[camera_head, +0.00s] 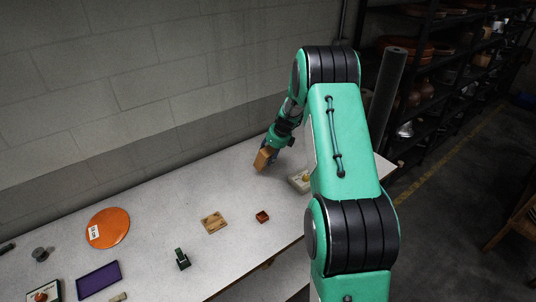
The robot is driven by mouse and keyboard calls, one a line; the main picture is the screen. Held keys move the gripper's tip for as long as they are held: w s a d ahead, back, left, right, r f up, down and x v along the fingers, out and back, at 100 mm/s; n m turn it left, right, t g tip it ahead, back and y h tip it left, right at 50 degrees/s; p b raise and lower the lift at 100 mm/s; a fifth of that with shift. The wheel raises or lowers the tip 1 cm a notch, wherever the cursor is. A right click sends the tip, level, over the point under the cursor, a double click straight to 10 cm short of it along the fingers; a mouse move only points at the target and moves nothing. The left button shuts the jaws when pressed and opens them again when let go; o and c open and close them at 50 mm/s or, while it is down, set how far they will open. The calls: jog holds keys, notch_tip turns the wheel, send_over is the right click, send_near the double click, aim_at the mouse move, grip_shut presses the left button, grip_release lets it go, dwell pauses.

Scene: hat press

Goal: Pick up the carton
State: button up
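A small brown box that looks like the carton (263,158) is at the tip of my gripper (271,150), near the back of the white table (150,215). The box is tilted, and its lower end is close to the tabletop; I cannot tell whether it touches. My gripper comes down from the upper right and appears shut on the upper part of the box. The fingers are small and dark here and partly hidden by the box.
A pale box with a yellow top (300,180) stands right of the carton, partly behind my arm. A small red box (262,217), a wooden piece (214,222), a green object (182,260), an orange disc (108,228) and a purple tray (98,279) lie leftward. A block wall (150,80) rises behind.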

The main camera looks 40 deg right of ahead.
jog(key=s+a+r+p, duration=0.1)
jog(key=s+a, duration=0.5)
jog(key=s, duration=0.6)
jog(key=shift+r, duration=0.3)
